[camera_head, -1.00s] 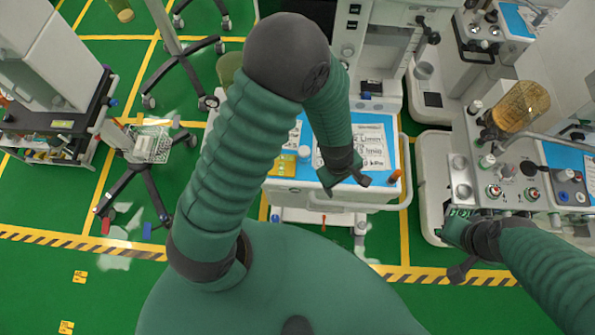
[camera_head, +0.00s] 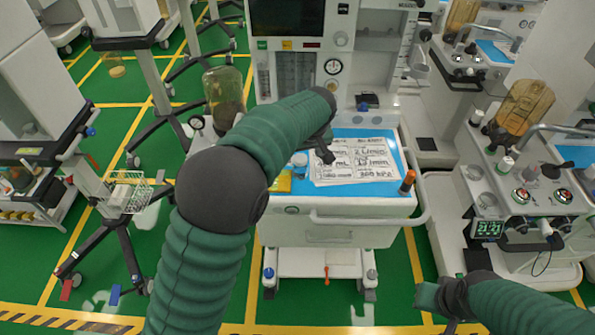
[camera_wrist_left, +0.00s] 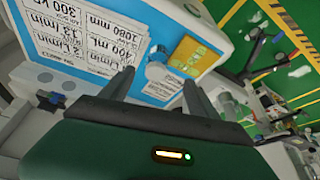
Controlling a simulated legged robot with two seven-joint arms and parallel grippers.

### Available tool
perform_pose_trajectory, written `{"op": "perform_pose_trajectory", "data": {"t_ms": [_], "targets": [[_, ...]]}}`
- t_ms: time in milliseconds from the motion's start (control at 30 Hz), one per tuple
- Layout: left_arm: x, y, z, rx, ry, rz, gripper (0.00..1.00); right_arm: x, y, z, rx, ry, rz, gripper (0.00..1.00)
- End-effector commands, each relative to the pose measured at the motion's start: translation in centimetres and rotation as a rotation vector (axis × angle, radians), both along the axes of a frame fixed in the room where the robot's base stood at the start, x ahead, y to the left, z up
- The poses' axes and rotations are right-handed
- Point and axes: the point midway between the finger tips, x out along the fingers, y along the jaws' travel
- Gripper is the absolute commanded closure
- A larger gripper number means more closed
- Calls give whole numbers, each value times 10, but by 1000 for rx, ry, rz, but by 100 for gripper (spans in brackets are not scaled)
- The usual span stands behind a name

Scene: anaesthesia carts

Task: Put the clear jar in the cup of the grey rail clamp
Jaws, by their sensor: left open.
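A small clear jar with a pale lid (camera_head: 299,161) stands on the blue top of the middle cart, beside a yellow packet. It also shows in the left wrist view (camera_wrist_left: 160,72), just beyond and between the fingertips. My left gripper (camera_head: 322,148) is over the cart top, close to the jar; its fingers are apart and empty (camera_wrist_left: 157,88). My right gripper (camera_head: 438,305) is low at the right, away from the jar, with its fingers unclear. I cannot make out the grey rail clamp or its cup for certain.
Printed sheets (camera_head: 352,160) lie on the cart top (camera_head: 393,148), with an orange-capped vial (camera_head: 407,182) at its right edge. A larger greenish jar (camera_head: 224,92) is at the cart's left. A second machine with an amber jar (camera_head: 524,105) stands right.

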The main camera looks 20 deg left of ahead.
Motion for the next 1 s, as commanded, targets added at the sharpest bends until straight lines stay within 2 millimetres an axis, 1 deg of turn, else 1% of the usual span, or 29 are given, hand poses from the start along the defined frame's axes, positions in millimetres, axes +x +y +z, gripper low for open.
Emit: {"op": "perform_pose_trajectory", "data": {"t_ms": [33,100,333,500,600,800,1000], "targets": [[3,2,-12,0,4,1,30,0,0,-1,0,0,0,100],[8,5,-25,0,2,0,30,0,0,-1,0,0,0,100],[19,11,-49,-2,0,1,30,0,0,1,0,1,0,100],[33,16,-77,-3,1,0,30,0,0,3,0,1,0,100],[35,18,-86,-2,0,-1,30,0,0,3,0,1,0,100],[35,18,-86,-2,-2,-1,30,0,0,3,0,1,0,100],[35,18,-86,-2,-1,-1,56,0,0,3,0,1,0,100]]}}
